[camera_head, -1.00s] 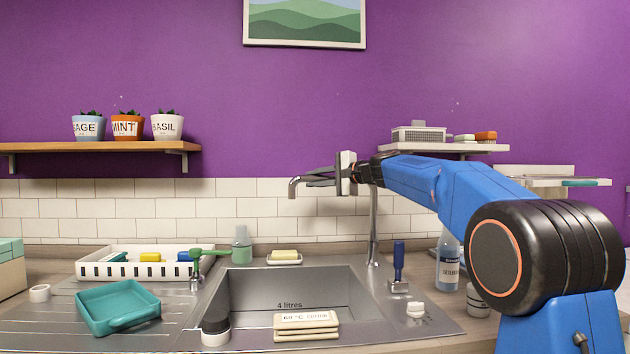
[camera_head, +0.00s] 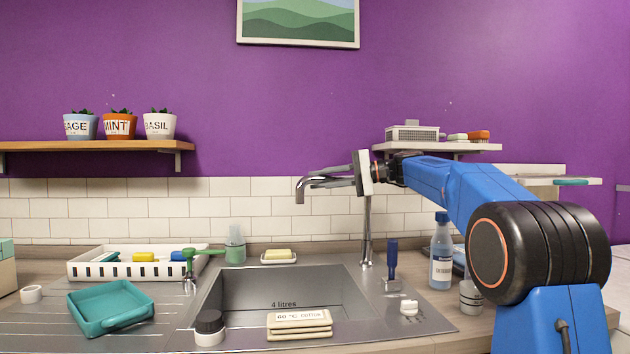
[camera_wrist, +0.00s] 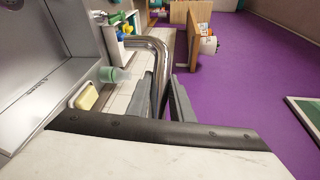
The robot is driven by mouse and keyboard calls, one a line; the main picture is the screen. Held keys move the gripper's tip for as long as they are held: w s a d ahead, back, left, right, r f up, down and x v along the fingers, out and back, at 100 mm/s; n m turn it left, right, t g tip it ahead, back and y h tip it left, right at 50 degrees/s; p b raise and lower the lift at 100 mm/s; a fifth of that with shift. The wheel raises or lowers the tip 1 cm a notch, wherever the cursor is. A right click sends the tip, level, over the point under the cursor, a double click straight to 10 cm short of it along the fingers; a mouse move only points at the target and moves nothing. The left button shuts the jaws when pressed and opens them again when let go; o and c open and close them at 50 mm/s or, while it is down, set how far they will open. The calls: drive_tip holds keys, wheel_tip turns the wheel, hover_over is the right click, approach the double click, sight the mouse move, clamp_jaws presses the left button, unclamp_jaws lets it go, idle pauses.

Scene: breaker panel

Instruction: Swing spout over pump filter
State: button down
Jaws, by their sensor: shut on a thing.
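The chrome spout (camera_head: 308,186) stands out to the left from the tall tap post (camera_head: 367,232) behind the sink (camera_head: 285,290). Its down-turned tip is at the left, high above the back of the basin. My gripper (camera_head: 332,178) is shut on the spout. The wrist view shows the curved spout (camera_wrist: 152,52) running between the two grey fingers (camera_wrist: 165,100). A green-handled fitting (camera_head: 190,265) stands at the sink's left edge. It may be the pump filter, but I cannot tell. The spout tip is to the right of it and higher.
A white crate (camera_head: 90,268), teal tray (camera_head: 85,318), clear green-based bottle (camera_head: 236,250) and soap dish (camera_head: 279,258) surround the sink. The air above the basin is clear.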

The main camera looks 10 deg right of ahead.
drive_tip(key=shift+s+d+n+g, duration=0.5)
drive_tip(key=shift+s+n+g, duration=0.1)
drive_tip(key=shift+s+g, duration=0.25)
drive_tip(key=c, duration=1.6)
unclamp_jaws()
drive_tip(key=shift+o, duration=0.2)
drive_tip(key=shift+d, duration=0.1)
drive_tip(key=v, duration=1.7)
drive_tip(key=shift+d+f, duration=0.15)
drive_tip(key=shift+f, duration=0.25)
